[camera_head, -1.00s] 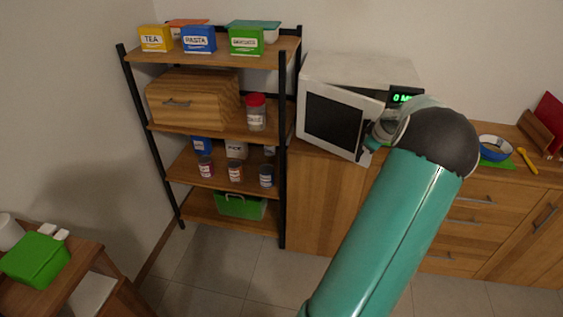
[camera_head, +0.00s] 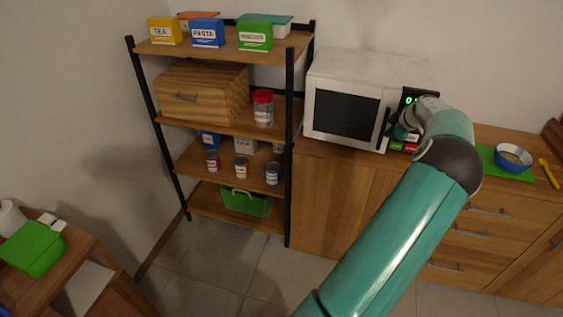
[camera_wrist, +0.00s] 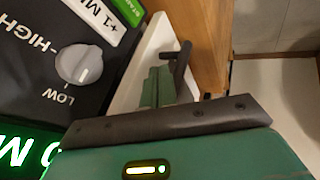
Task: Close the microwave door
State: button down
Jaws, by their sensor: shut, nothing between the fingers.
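The white microwave (camera_head: 370,68) stands on the wooden counter. Its door (camera_head: 318,122), with a dark window, looks nearly flush with the front in the head view. The wrist view shows the white door edge (camera_wrist: 150,50) standing out from the dark control panel (camera_wrist: 30,65), so it seems slightly ajar. The black door handle (camera_head: 385,128) also shows in the wrist view (camera_wrist: 182,65). My gripper (camera_wrist: 160,88) is shut and empty, at the door's free edge beside the handle. Whether it touches the door is unclear. My arm hides part of the control panel in the head view.
A shelf rack (camera_head: 290,150) with boxes and jars stands close to the microwave's left. A blue bowl (camera_head: 513,158) and a yellow utensil (camera_head: 549,173) are on the counter to the right. The tiled floor (camera_head: 220,270) ahead is clear.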

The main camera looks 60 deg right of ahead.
jog(key=shift+d+r, duration=0.1)
jog(key=shift+r, duration=0.05)
dwell(0.4)
jog(key=shift+r, duration=0.15)
